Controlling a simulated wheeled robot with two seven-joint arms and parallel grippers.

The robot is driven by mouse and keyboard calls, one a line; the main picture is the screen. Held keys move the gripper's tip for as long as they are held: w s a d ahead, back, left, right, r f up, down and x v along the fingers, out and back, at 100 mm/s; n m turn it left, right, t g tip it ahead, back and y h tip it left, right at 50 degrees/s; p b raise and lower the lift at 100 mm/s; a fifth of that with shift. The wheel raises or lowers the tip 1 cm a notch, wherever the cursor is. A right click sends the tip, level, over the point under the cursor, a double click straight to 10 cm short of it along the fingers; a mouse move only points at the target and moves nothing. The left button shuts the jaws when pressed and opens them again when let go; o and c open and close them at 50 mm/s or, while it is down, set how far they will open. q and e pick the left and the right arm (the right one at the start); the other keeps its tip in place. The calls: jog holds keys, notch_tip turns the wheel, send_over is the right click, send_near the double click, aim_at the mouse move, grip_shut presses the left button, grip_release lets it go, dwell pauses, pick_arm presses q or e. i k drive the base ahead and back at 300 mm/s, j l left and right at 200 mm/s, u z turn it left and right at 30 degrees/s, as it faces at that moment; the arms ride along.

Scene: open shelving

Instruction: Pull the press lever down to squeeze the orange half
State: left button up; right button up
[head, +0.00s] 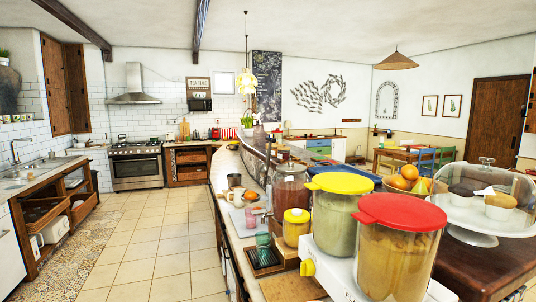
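No arm or gripper of mine shows in the head view. A tall, thin dark metal upright (268,165) rises from the left part of the counter. It may belong to the press, but I cannot make out a lever. A small orange-coloured item (251,195) lies near it beside a mug (237,196); it is too small to tell whether it is an orange half. Whole oranges (409,172) sit in a group farther back on the counter, left of a glass cake dome.
Large juice containers with a red lid (402,211) and a yellow lid (341,183) fill the near counter. A yellow-lidded jar (296,228) and a teal glass (263,243) stand left of them. A domed cake stand (472,238) is at right. The tiled floor (165,245) on the left is clear.

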aim_at(263, 170)
jog(key=i+j, duration=0.15)
jog(key=j, duration=0.2)
jog(key=i+j+z, duration=0.15)
jog(key=j, duration=0.2)
jog(key=i+j, duration=0.2)
jog(key=j, duration=0.15)
jog(key=i+j+z, duration=0.15)
jog(key=j, duration=0.2)
jog(key=i+j+z, duration=0.15)
jog(key=i+j, duration=0.45)
jog(key=i+j+z, duration=0.2)
jog(key=i+j, duration=0.35)
jog(key=j, duration=0.15)
jog(key=i+z, duration=0.25)
jog(key=i, duration=0.55)
